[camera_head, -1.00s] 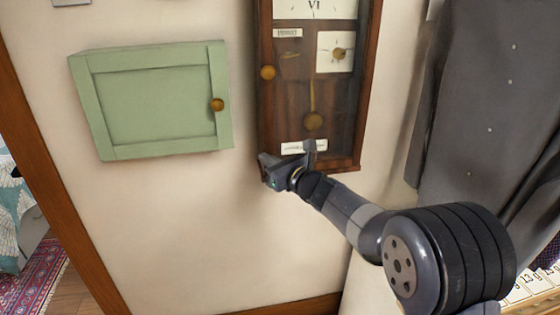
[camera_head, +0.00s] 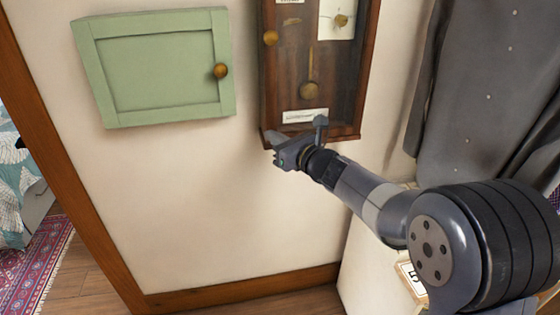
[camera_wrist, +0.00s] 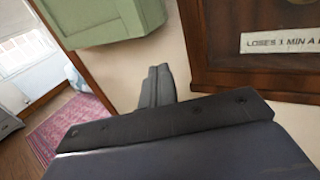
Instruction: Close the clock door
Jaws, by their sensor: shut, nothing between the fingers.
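The wall clock (camera_head: 353,75) is a tall dark wooden case at the top of the head view, its upper part cut off. Its glazed door (camera_head: 290,80) has a round brass knob (camera_head: 270,38) on the left side and looks flush or nearly flush with the case; any small gap cannot be made out. A pendulum (camera_head: 310,91) and a paper label show in its front. My gripper (camera_head: 277,146) is shut and empty, just below the clock's lower left corner. In the wrist view the fingers (camera_wrist: 157,87) are together, left of the clock's lower frame (camera_wrist: 220,78).
A green wall cabinet (camera_head: 155,70) with a brass knob hangs left of the clock. A grey coat (camera_head: 490,90) hangs at the right. Bare wall (camera_head: 200,200) lies below the cabinet and clock. A wooden door frame (camera_head: 60,170) stands at the left.

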